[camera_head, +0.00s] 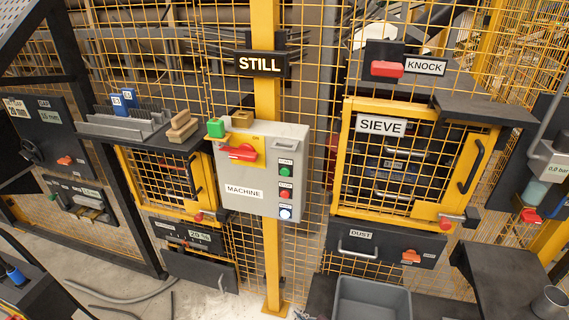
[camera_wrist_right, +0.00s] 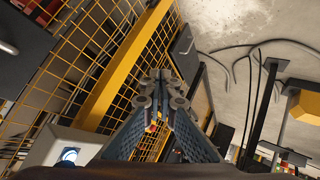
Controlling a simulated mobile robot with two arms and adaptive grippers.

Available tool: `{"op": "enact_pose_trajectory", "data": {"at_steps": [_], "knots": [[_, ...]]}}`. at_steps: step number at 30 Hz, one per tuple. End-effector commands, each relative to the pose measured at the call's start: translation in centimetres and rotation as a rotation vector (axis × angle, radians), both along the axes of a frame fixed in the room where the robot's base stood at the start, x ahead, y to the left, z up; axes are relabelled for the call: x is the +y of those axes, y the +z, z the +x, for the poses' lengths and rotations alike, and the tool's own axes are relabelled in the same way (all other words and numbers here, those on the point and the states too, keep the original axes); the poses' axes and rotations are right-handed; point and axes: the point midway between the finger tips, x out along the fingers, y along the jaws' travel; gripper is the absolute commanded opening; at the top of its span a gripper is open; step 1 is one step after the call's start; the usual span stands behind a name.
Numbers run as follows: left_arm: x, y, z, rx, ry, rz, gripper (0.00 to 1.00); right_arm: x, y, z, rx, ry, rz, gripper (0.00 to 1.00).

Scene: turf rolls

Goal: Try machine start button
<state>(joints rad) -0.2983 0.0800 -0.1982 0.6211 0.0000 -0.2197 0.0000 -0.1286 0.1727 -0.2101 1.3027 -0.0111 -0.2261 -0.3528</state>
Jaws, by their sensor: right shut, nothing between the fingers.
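The grey machine box (camera_head: 262,208), labelled MACHINE, is fixed to the yellow post in the head view. Its right side carries a green button (camera_head: 285,172), a red button (camera_head: 285,194) below it and a lit white button (camera_head: 285,212) at the bottom. The small labels by the buttons are too small to read surely. A red lever (camera_head: 240,152) is at the upper left of its front. In the right wrist view my right gripper (camera_wrist_right: 165,78) is shut and empty. A box corner with a lit white button (camera_wrist_right: 69,155) shows at its lower left, apart from the fingertips. My left gripper is not in view.
A STILL sign (camera_head: 262,64) is above the box. The yellow-framed SIEVE door (camera_head: 345,160) is to the right, with the DUST drawer (camera_head: 375,248) below it. A grey bin (camera_head: 372,300) stands at the bottom. Dark hoses (camera_head: 120,296) lie on the floor at left.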

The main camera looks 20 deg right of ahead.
Motion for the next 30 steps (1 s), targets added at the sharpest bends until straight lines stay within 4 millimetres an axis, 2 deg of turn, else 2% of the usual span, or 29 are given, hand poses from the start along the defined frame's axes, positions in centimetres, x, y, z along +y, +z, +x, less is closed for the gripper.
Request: {"op": "enact_pose_trajectory", "data": {"at_steps": [1, 5, 6, 12, 15, 18, 21, 24, 30], "knots": [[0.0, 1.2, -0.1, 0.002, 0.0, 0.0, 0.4, 0.3, 4.0, 2.0, -0.057, 0.02, -0.013, 0.0], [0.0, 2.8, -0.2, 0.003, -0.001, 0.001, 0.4, 1.0, 12.3, 5.9, -0.195, 0.07, -0.054, 0.0], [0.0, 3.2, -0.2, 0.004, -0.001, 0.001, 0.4, 1.3, 14.9, 6.9, -0.238, 0.083, -0.066, 0.0], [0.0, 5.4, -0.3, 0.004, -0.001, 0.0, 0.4, 2.6, 27.5, 10.4, -0.438, 0.145, -0.134, 0.0], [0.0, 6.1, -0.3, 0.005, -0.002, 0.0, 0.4, 3.1, 32.4, 11.2, -0.515, 0.166, -0.161, 0.0], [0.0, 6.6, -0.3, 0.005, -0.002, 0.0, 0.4, 3.5, 35.7, 11.5, -0.57, 0.179, -0.183, 0.0], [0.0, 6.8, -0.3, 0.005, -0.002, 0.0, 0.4, 3.7, 37.6, 11.7, -0.602, 0.188, -0.195, 0.0], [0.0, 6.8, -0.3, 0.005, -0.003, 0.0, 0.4, 3.8, 38.4, 11.7, -0.615, 0.191, -0.201, 0.0], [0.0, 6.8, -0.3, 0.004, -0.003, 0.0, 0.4, 3.8, 38.4, 11.7, -0.616, 0.191, -0.201, 0.0]]}}
